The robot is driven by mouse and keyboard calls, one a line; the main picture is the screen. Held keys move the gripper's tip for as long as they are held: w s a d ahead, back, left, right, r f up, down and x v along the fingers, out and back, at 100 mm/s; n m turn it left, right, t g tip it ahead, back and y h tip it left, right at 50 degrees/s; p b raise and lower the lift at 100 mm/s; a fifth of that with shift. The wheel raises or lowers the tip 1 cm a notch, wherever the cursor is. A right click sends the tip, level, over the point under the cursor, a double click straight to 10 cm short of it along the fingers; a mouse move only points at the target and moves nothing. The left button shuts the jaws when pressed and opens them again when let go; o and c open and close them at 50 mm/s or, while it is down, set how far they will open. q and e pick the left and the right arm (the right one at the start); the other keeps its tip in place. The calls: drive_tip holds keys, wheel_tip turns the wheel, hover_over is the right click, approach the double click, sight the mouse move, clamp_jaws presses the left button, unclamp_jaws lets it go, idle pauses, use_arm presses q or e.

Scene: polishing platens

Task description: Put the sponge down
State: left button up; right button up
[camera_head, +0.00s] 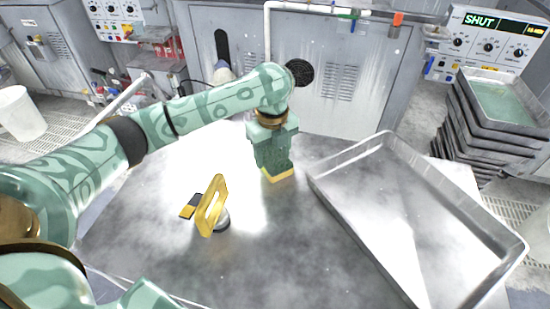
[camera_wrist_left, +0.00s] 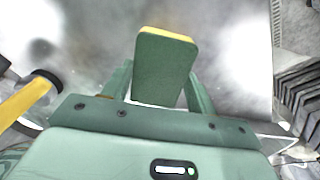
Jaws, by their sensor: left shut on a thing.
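The sponge, green with a yellow layer, is in my left gripper (camera_head: 272,150). In the head view its yellow edge (camera_head: 278,174) shows under the fingers, low over the metal table (camera_head: 265,235). I cannot tell whether it touches the table top. In the left wrist view the sponge (camera_wrist_left: 163,68) stands out between the two fingers of my left gripper (camera_wrist_left: 160,88), which is shut on it. The fingers hide part of it in the head view. My right gripper is not in view.
A large metal tray (camera_head: 322,183) lies on the table to the right of my left gripper. A yellow-handled tool (camera_head: 212,205) with a grey round base stands to the left, beside a small black and yellow piece (camera_head: 191,207). The table's front middle is clear.

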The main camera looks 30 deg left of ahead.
sight(273, 157)
use_arm(q)
drive_tip(key=shift+f, duration=0.25)
drive_tip(key=o, duration=0.9)
drive_tip(key=shift+f, duration=0.15)
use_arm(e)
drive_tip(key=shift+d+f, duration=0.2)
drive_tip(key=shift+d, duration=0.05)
use_arm(q)
drive_tip(key=shift+r+p, duration=0.3)
drive_tip(key=shift+r, duration=0.1)
wheel_tip(273, 157, up, 12)
drive_tip(key=p, duration=0.6)
drive_tip(key=shift+f+p, duration=0.25)
drive_tip(key=shift+p, duration=0.15)
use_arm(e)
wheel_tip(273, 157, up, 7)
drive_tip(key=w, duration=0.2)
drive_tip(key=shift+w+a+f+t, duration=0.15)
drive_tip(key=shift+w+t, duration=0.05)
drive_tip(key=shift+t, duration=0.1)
